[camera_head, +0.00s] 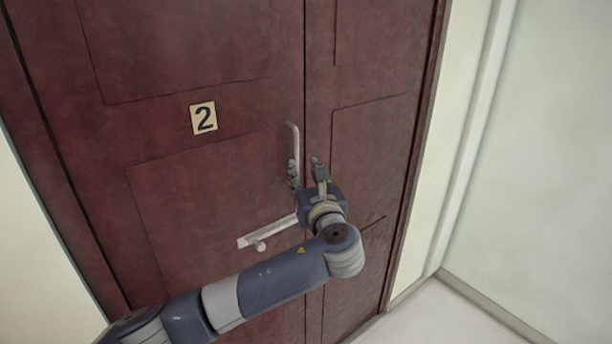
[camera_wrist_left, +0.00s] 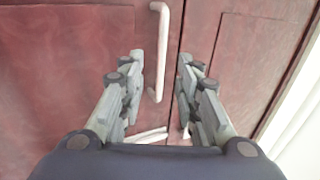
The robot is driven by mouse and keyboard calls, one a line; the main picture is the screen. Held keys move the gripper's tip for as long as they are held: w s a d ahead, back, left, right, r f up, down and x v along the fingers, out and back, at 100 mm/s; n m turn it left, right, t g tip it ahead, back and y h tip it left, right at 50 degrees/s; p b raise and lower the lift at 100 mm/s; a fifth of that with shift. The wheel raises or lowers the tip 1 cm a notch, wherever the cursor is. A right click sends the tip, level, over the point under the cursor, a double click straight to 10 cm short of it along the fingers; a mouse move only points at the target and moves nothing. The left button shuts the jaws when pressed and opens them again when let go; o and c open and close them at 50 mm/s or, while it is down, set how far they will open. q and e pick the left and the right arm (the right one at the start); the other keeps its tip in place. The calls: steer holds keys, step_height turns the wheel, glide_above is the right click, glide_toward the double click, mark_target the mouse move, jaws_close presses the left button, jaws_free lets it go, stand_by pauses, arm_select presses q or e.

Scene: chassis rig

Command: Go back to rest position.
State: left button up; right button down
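My left gripper (camera_head: 307,168) is in front of the dark red double door, close to its upright pale handle (camera_head: 295,142). It is open, with its two fingers spread apart. In the left wrist view the gripper (camera_wrist_left: 160,85) also shows open. There the handle (camera_wrist_left: 158,50) appears between the fingers, nearer the left one, with nothing gripped. I cannot tell whether a finger touches the handle. My right gripper is not in view.
A pale metal lever and plate (camera_head: 262,236) sit below the handle, partly behind my arm. A white wall (camera_head: 540,170) stands at right, with clear pale floor (camera_head: 435,315) at its foot.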

arm_select(q)
steer(key=shift+s, duration=0.35)
